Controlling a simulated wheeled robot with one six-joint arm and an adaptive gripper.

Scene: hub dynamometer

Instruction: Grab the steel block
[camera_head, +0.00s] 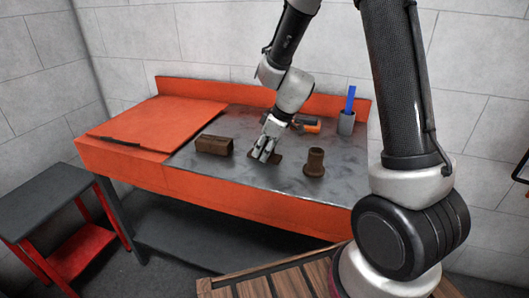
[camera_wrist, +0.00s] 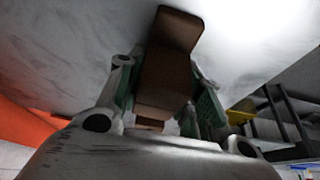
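My gripper (camera_head: 264,155) points down at the middle of the steel-grey worktop. In the wrist view, a brown, rusty-looking bent piece (camera_wrist: 168,70) lies between my two fingers (camera_wrist: 168,95), with green pads close along both sides. I cannot tell whether the pads press on it or a thin gap remains. In the head view only a dark bit of this piece (camera_head: 278,157) shows beside the fingers, at the worktop. A brown rectangular block (camera_head: 213,145) lies to the left, apart from my gripper. I cannot tell which of these brown pieces is the steel block.
A brown flanged cylinder (camera_head: 315,162) stands right of my gripper. Behind it lie an orange-and-black tool (camera_head: 306,124) and a grey cup (camera_head: 346,122) with a blue item (camera_head: 350,98). An orange panel (camera_head: 160,122) covers the left of the bench. The worktop's front (camera_head: 240,178) is clear.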

